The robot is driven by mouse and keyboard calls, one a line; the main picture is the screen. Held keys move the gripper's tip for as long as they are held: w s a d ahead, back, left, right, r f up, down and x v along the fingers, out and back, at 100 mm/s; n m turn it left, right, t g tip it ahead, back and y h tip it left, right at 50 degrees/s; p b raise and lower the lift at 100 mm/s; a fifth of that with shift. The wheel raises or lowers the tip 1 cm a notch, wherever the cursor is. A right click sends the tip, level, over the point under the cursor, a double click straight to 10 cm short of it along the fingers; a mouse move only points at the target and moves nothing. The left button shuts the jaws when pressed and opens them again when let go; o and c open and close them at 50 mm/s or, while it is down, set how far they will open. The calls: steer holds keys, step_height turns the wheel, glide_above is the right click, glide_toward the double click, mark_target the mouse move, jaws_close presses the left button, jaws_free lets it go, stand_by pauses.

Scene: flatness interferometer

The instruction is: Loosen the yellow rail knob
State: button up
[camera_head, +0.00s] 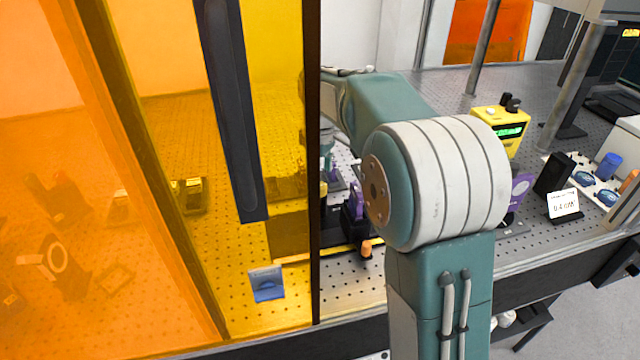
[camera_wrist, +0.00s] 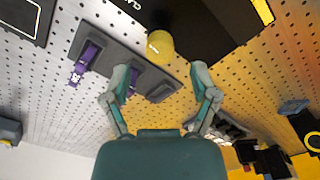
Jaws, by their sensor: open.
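The yellow knob (camera_wrist: 160,45) shows in the wrist view, at the edge of a black block (camera_wrist: 205,25) with partly cut-off lettering. My gripper (camera_wrist: 160,73) is open, its two fingers spread to either side below the knob in the picture. The knob lies beyond and between the fingertips; I see no finger touching it. In the head view my arm hides the gripper, and I cannot make out the yellow knob for certain.
A dark rail with a purple part (camera_wrist: 84,64) lies beside the knob. In the head view, orange panels (camera_head: 130,180) with dark posts stand left of my arm. A yellow meter (camera_head: 500,125) and a purple-faced mount (camera_head: 520,188) stand on the right.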

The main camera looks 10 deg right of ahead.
step_height(320, 180, up, 8)
stand_by(0.5)
steer(key=s+r+m+t, duration=0.3)
steer(key=s+m, duration=0.1)
steer(key=s, duration=1)
steer(key=s+f+m+t, duration=0.2)
steer(key=s+f+m, duration=0.2)
steer(key=s+f, duration=0.4)
steer(key=s, duration=0.7)
steer(key=shift+m+t, duration=0.3)
steer(key=shift+r, duration=0.1)
steer(key=shift+c, duration=1.3)
steer(key=shift+s+a, duration=0.1)
